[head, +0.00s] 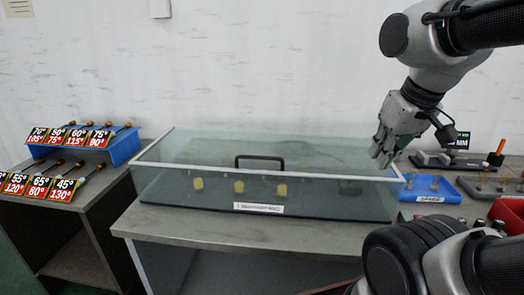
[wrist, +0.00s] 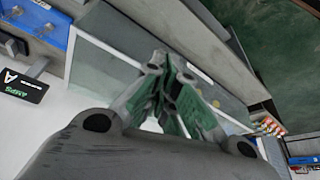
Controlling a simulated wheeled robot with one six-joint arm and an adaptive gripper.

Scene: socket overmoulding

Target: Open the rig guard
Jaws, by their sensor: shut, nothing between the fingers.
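The rig guard (head: 330,190) is a clear box with a pale frame, standing closed on the grey bench in the head view. A black handle (head: 260,160) shows at the middle of the guard, toward its upper front. Several yellowish pieces (head: 239,187) show through its front, above a white label. My gripper (head: 380,158) is shut and empty, above the right end of the guard. In the wrist view my gripper (wrist: 165,75) has its green-padded fingers together, with the guard (wrist: 105,62) behind them. I cannot tell whether the fingertips touch the guard.
A blue rack with angle-marked cards (head: 125,147) stands on a side table at the left. A blue tray (head: 432,188) with small parts sits right of the guard, with red bins (head: 508,212) further right. Bench room in front of the guard (head: 190,223) is a narrow clear strip.

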